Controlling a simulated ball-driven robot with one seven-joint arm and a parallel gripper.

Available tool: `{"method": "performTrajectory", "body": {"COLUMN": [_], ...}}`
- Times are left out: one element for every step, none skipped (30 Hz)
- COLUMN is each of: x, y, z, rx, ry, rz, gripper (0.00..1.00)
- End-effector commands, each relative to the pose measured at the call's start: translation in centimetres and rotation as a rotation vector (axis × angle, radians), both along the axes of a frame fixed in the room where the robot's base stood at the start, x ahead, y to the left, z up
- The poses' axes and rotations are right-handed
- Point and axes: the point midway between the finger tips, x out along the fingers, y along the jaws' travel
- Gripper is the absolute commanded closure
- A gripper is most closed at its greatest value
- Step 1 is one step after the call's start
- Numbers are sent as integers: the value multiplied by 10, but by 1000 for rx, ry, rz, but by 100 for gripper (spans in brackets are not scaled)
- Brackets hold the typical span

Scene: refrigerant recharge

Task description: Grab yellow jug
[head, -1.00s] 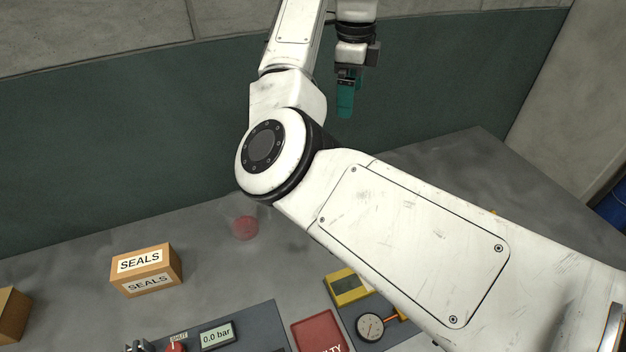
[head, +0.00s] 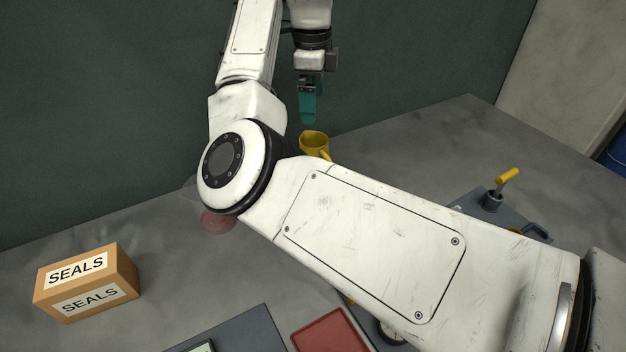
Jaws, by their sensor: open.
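The yellow jug (head: 313,140) stands on the grey bench behind my arm. Its open rim and part of its handle show, and my white arm hides its lower part. My gripper (head: 308,122) has teal fingers pointing down and shows just above and behind the jug's rim in the picture. The fingers are seen edge-on, so the gap between them does not show. The gripper is open and nothing is seen in it. I cannot tell how far it is from the jug.
A SEALS box (head: 88,284) stands at the left of the bench. A reddish round thing (head: 218,221) is partly behind my arm's elbow. A yellow-handled valve (head: 508,175) rises at the right. A red panel (head: 330,332) lies at the front. The bench's back right is clear.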

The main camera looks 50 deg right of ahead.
Motion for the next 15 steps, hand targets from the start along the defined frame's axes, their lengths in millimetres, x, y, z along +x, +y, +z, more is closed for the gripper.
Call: {"method": "performTrajectory", "body": {"x": [0, 0, 0, 0, 0, 0, 0, 0, 0, 0, 0, 1, 1, 1, 1], "y": [0, 0, 0, 0, 0, 0, 0, 0, 0, 0, 0, -1, -1, -1, -2], "z": [-19, -22, -26, -28, -30, -31, -32, -33, -35, -37, -40, -44, -48, -52, -58], "rx": [0, 0, 0, 0, 0, 0, 0, 0, 0, 0, 0, 0, 1, 1, 2], "ry": [-1, -1, -1, -1, -1, -1, -1, -1, 0, 0, 0, 0, 1, 1, 1], "rz": [0, 0, 0, 0, 0, 0, 0, 0, 0, 0, 0, 0, 0, 0, 0], "gripper": [0, 0, 0, 0, 0, 0, 0, 0, 0, 0, 0, 0, 0, 0, 0]}}
